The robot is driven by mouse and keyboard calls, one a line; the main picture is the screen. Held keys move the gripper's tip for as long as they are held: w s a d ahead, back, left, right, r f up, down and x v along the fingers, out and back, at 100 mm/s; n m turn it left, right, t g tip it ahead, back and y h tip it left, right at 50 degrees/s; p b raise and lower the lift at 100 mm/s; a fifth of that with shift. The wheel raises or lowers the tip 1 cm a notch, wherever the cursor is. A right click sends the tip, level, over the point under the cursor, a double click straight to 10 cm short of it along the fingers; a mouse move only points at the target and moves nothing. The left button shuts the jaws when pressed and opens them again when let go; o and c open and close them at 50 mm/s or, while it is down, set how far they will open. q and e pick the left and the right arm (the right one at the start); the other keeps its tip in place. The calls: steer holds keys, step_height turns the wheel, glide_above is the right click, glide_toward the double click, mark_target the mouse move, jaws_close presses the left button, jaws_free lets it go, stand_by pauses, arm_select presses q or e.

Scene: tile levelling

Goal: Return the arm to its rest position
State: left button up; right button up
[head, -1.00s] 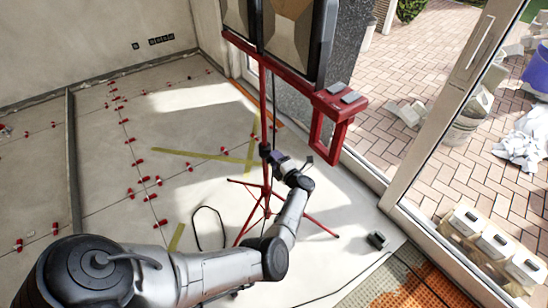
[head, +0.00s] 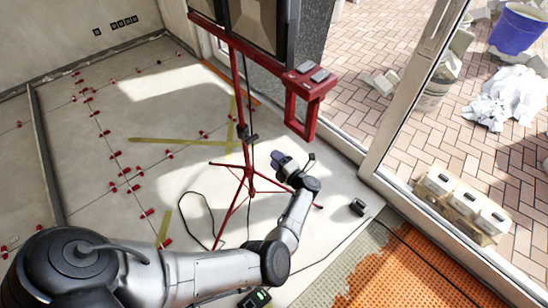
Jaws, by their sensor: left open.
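My left arm (head: 200,272) comes in from the lower left and stretches over the floor towards the red tripod stand. My left gripper (head: 281,161) is at its far end, small and dark, just right of the stand's pole in the picture. It is open and I see nothing held in it. The red tripod stand (head: 241,110) carries dark-framed lamp panels (head: 262,20) at the top. Its lower legs are partly behind my arm.
Red levelling clips (head: 136,187) dot the tiled floor at left. A black cable (head: 185,215) loops near the stand. A small black box (head: 357,207) lies by the orange mat (head: 405,275). A device with a green display (head: 256,298) is at the bottom. White-topped containers (head: 466,198) stand outside.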

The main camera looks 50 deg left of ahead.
stand_by(0.5)
arm_select(q)
step_height(320, 180, up, 11)
steer(key=w+m+t+h+p, duration=0.2)
steer(key=m+t+h+p, duration=0.4)
steer(key=m+t, duration=1.1)
steer(key=s+d+r+m+g+h+p, duration=0.1)
steer(key=s+d+m+g+h+p, duration=0.5)
steer(key=s+d+m+h, duration=0.85)
steer(key=s+d+r+m+g+y+p, duration=0.1)
steer(key=s+d+r+m+g+p, duration=0.25)
steer(key=s, duration=0.65)
steer(key=s+d+r+m+g+y, duration=0.1)
steer(key=s+d+r+m+g, duration=0.2)
steer(key=s+d, duration=0.55)
step_height(320, 180, up, 36)
steer(key=a+p, duration=0.2)
steer(key=p, duration=3.5)
steer(key=shift+f, duration=0.2)
